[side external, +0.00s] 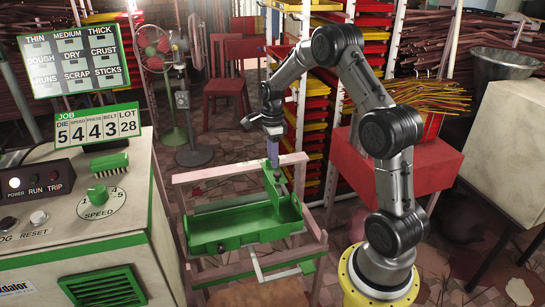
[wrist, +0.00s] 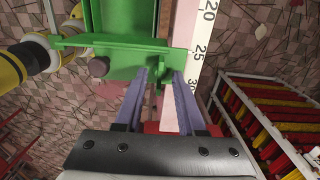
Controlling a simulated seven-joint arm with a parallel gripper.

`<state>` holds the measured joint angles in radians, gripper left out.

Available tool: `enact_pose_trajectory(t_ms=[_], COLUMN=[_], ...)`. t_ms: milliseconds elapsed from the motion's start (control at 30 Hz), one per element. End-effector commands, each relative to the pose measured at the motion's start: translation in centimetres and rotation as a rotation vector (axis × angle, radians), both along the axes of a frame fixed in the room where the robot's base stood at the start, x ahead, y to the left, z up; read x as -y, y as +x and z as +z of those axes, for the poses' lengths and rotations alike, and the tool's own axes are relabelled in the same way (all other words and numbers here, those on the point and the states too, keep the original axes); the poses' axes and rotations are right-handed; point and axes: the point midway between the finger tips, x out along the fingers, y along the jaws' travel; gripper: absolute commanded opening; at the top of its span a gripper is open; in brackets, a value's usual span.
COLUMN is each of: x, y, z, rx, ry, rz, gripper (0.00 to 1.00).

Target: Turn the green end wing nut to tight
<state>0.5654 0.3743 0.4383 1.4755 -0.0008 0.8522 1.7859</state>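A green tray (side external: 245,222) sits on a pinkish wooden stand, with an upright green end plate (side external: 279,188) at its far right end. In the wrist view the green tray (wrist: 125,20) ends in a cross plate, with a dark round knob (wrist: 98,67) on its left. A green piece (wrist: 176,60) at the plate's right end lies just beyond my fingertips; I cannot tell whether it is the wing nut. My gripper (wrist: 162,76) is open with a gap between its bluish fingers. In the side view my gripper (side external: 272,160) points down just above the end plate, hiding part of it.
A white ruler strip (wrist: 200,50) runs beside the tray. The green-trimmed control cabinet (side external: 90,220) stands at left. A red table (side external: 425,165) with incense sticks and racks of red and yellow trays stand behind and to the right.

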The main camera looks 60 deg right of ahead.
Motion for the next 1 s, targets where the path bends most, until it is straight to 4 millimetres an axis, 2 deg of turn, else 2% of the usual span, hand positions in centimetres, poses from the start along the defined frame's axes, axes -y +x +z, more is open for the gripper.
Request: enact_pose_trajectory(t_ms=[200,333,467,800,1000], x=[0.0,0.0,0.0,0.0,0.0], y=[0.0,0.1,0.1,0.1,0.0], z=[0.1,1.2,3.5,10.7,13.1], rx=[-0.001,0.003,0.004,0.004,0.001], ry=[0.001,-0.001,-0.002,-0.002,-0.001], rz=[0.0,0.0,0.0,0.0,0.0], gripper=[0.39,0.39,0.39,0.39,0.39])
